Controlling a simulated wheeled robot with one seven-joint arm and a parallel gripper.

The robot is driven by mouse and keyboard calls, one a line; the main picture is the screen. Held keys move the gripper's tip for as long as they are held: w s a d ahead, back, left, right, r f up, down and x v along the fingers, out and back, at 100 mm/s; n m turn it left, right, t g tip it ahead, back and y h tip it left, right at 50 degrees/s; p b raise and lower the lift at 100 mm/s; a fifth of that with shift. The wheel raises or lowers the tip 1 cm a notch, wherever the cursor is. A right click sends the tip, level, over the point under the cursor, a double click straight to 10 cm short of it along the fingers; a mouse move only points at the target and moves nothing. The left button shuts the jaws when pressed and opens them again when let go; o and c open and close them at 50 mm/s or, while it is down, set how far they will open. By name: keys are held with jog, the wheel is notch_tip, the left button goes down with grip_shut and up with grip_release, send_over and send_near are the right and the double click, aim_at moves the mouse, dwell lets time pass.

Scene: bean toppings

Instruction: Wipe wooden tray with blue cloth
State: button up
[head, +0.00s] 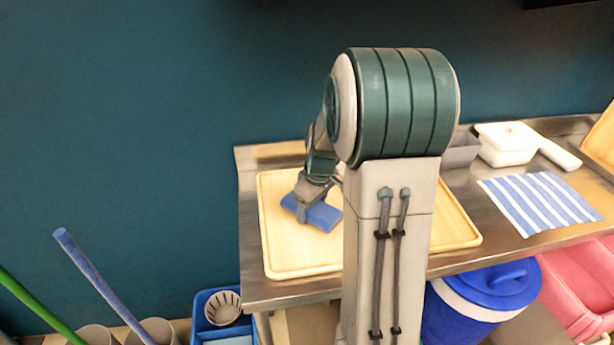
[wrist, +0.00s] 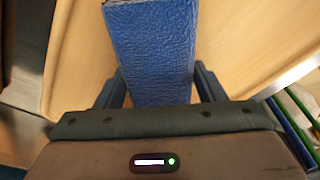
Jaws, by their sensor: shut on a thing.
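The wooden tray (head: 279,250) is a pale, shallow tray with a raised rim, lying on the metal counter. It also fills much of the wrist view (wrist: 255,50). The blue cloth (head: 323,216) is a folded, textured block over the left part of the tray. In the wrist view the cloth (wrist: 150,45) sticks out between the two fingers. My gripper (head: 305,200) is shut on the cloth, pointing down over the tray. I cannot tell whether the cloth touches the tray surface. My arm hides the middle of the tray in the head view.
The metal counter (head: 465,185) runs along a dark teal wall. A blue-and-white striped cloth (head: 540,202), a grey container (head: 461,150) and a white container (head: 507,143) lie right of the tray. Below are a blue cooler (head: 480,305) and a pink bin (head: 580,285).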

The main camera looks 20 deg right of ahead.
jog(key=shift+w+a, duration=0.25)
jog(key=shift+w, duration=0.05)
notch_tip(320, 180, up, 4)
jog(key=shift+d+p, duration=0.1)
jog(key=shift+p, duration=0.95)
jog(key=shift+w+d+r+p, duration=0.2)
jog(key=shift+r+p, duration=0.35)
jog(key=shift+r, duration=0.1)
jog(key=shift+a+r+p, duration=0.1)
jog(key=shift+r+p, duration=0.8)
jog(key=shift+r, duration=0.6)
jog(key=shift+s+a+f, duration=0.1)
